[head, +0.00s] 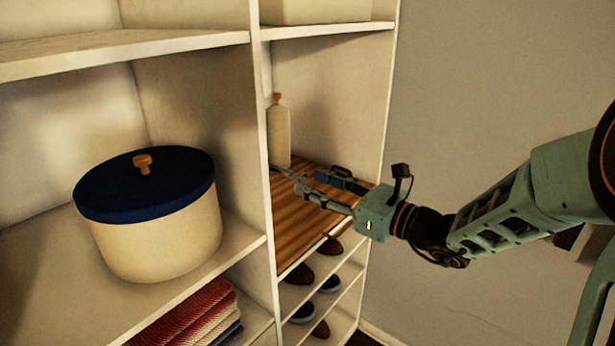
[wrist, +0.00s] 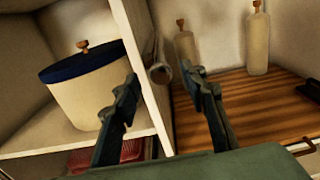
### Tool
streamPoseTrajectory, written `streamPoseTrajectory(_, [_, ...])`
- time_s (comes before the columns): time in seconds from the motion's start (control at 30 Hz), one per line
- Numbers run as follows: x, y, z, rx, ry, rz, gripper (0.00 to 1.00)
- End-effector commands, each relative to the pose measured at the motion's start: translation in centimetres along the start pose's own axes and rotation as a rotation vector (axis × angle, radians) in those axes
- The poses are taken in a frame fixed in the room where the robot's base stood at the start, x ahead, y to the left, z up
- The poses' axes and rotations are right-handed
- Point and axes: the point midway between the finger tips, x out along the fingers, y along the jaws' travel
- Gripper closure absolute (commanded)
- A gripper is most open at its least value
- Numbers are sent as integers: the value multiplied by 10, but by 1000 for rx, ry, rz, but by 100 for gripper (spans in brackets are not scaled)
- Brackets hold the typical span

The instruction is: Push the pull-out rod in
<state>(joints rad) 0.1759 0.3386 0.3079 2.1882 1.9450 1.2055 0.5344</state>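The pull-out rod (wrist: 160,74) shows in the wrist view as a pale round end, seen nearly end-on, at the front edge of the upright panel between the two cabinet bays. My gripper (wrist: 162,83) is open, with one dark finger on each side of the rod's end in the picture. The fingers look empty, and I cannot tell whether either touches the rod. In the head view my gripper (head: 303,184) reaches left over the wooden shelf, near the panel's edge. The rod is hard to make out there among the fingers.
A cream pot with a blue lid (head: 155,235) stands in the left bay. A cream bottle (head: 279,135) stands at the back of the wooden shelf (head: 297,222). Shoes (head: 300,274) and folded cloths (head: 190,315) lie below. A plain wall (head: 480,90) is at right.

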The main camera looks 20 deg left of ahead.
Motion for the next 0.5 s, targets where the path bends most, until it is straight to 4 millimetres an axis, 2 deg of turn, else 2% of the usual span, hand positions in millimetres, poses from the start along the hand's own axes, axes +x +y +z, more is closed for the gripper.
streamPoseTrajectory(0.1, [16, 0, 1, 0, 0, 1, 61])
streamPoseTrajectory(0.2, [22, 0, 0, 0, 0, 1, 61])
streamPoseTrajectory(0.5, [26, 0, 0, 0, 0, -1, 61])
